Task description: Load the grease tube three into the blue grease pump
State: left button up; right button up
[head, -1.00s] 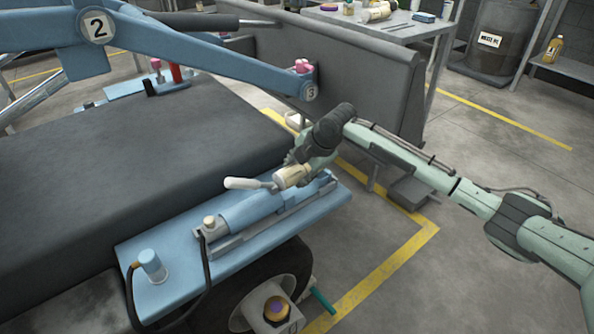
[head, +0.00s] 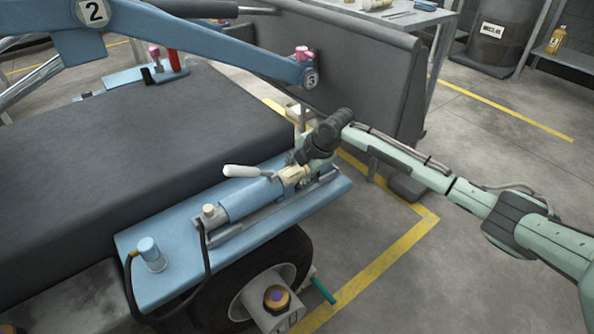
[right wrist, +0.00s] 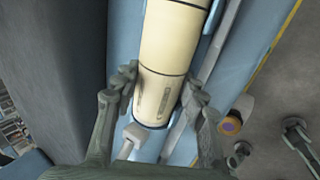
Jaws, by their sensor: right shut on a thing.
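The blue grease pump (head: 250,198) lies on the blue ledge along the machine's side, its white handle (head: 246,171) above the barrel. My right gripper (head: 297,170) is at the pump's right end, shut on a cream grease tube (head: 292,174). In the right wrist view the cream tube (right wrist: 172,45) lies between the fingers of my right gripper (right wrist: 160,88), with a blue rim at its near end. The number on the tube cannot be read. I cannot tell whether the tube's far end is inside the barrel.
A blue arm marked 2 and 3 (head: 210,50) crosses above, with a pink-topped fitting (head: 302,53) at its end. A wheel (head: 262,295) is below.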

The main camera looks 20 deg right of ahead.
jog(key=o, duration=1.3)
jog(key=shift+c, duration=0.2)
pick_arm(q)
jog(key=shift+s, duration=0.1)
pick_arm(e)
jog(key=v, duration=1.2)
jog(key=s+a+f+m+p, duration=0.2)
jog(key=s+a+f+m, duration=0.2)
jog(key=s+f+m, duration=0.9)
pick_arm(q)
notch_tip(320, 180, down, 6)
jog(key=shift+w+g+p, duration=0.3)
jog(key=shift+w, duration=0.15)
pick_arm(e)
jog(key=s+d+f+m+g+h, duration=0.1)
jog(key=s+d+f+m+h, duration=0.1)
jog(key=s, duration=0.6)
jog(key=s+d+f+m+g+h, duration=0.1)
jog(key=s+d+f+m, duration=0.4)
jog(key=s+f, duration=0.3)
jog(key=shift+s+d+f+g+h, duration=0.35)
jog(key=shift+d+f, duration=0.25)
jog(key=shift+d, duration=0.2)
